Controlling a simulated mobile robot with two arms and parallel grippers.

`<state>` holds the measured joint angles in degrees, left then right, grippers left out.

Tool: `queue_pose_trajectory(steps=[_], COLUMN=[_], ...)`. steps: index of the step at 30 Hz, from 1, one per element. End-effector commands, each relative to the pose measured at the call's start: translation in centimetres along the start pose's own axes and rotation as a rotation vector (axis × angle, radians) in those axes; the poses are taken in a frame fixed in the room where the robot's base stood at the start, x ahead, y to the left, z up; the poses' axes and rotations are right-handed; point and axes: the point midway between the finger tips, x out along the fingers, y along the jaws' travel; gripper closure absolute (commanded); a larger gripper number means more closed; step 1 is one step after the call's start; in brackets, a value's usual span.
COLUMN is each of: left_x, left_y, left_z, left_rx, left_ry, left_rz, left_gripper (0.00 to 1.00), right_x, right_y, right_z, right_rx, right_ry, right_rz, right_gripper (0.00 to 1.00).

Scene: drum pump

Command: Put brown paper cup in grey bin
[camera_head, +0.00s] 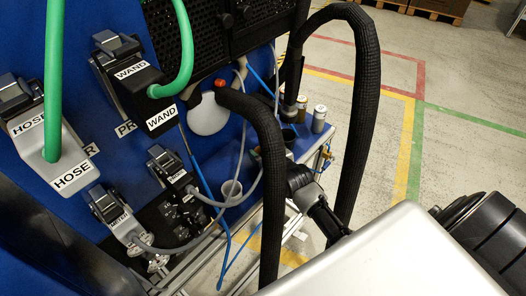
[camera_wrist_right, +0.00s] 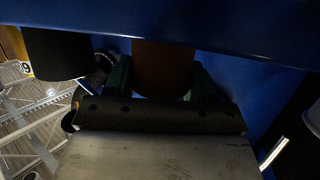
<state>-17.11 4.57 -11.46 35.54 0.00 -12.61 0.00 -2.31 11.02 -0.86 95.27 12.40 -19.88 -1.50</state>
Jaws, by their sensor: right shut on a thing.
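My right gripper (camera_wrist_right: 161,78) is shut on the brown paper cup (camera_wrist_right: 163,70). In the right wrist view the cup is between the two dark green fingers, and its upper part is cut off by a blue edge. In the head view a dark wrist section of my right arm shows behind the thick black hose. The fingers and the brown cup are not clearly visible there. I cannot make out the grey bin for sure. My left gripper is not in view.
Thick black hoses (camera_head: 362,110) loop close to my right arm. Thin blue and grey tubes hang by the blue panel with the WAND and HOSE holders (camera_head: 72,160). Metal cans (camera_head: 319,118) stand behind the arm. Open floor lies to the right.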

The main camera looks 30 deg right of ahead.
Motion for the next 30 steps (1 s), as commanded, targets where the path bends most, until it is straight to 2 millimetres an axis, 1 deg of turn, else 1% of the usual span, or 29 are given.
queue_pose_trajectory(steps=[5, 6, 10, 17, 20, 23, 25, 30], left_x=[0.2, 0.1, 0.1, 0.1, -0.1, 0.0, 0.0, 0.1], left_y=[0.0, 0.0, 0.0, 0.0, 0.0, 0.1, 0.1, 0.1], left_z=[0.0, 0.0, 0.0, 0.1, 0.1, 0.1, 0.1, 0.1], left_rx=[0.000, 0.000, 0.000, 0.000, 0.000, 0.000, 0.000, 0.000], left_ry=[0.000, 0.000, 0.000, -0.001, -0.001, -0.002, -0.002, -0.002], left_rz=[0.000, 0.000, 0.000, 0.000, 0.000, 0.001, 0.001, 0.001], left_gripper=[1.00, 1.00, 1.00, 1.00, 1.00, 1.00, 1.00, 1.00], right_x=[0.1, 0.1, 0.1, 0.1, -0.1, -1.1, -2.2, -6.0], right_y=[0.0, 0.0, 0.0, 0.0, 0.0, 0.0, 0.0, 0.0], right_z=[0.3, 0.2, 0.2, 0.2, -0.2, 0.0, 0.1, 0.1], right_rx=[0.000, 0.000, 0.000, 0.000, 0.000, 0.000, 0.000, 0.000], right_ry=[0.000, 0.000, 0.000, 0.000, 0.000, -0.001, -0.001, -0.003], right_rz=[0.000, 0.000, 0.000, 0.000, 0.000, 0.000, 0.000, 0.000], right_gripper=[0.68, 0.38, 0.19, 0.19, 0.19, 0.19, 0.19, 0.19])
